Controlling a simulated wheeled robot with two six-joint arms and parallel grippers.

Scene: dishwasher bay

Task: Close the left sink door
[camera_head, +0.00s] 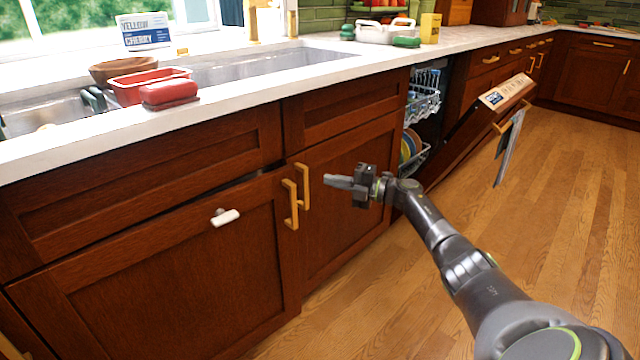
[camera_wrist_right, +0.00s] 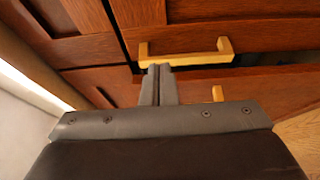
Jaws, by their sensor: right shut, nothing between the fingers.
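The left sink door (camera_head: 170,275) is a dark red-brown panel below the sink. It stands slightly ajar, with a thin dark gap along its top edge. Its brass bar handle (camera_head: 290,205) is at its upper right, beside the right door's handle (camera_head: 304,187). My right gripper (camera_head: 337,182) is shut and empty, pointing left, in front of the right sink door (camera_head: 345,205) and to the right of the handles. In the right wrist view its closed fingertips (camera_wrist_right: 160,72) appear close to a brass handle (camera_wrist_right: 185,50); contact cannot be told. My left gripper is not in view.
A small white fitting (camera_head: 225,217) sits on the left door's upper part. The open dishwasher door (camera_head: 480,125) juts out at the right, with a towel (camera_head: 509,148) on it. The wooden floor (camera_head: 560,200) at right is clear.

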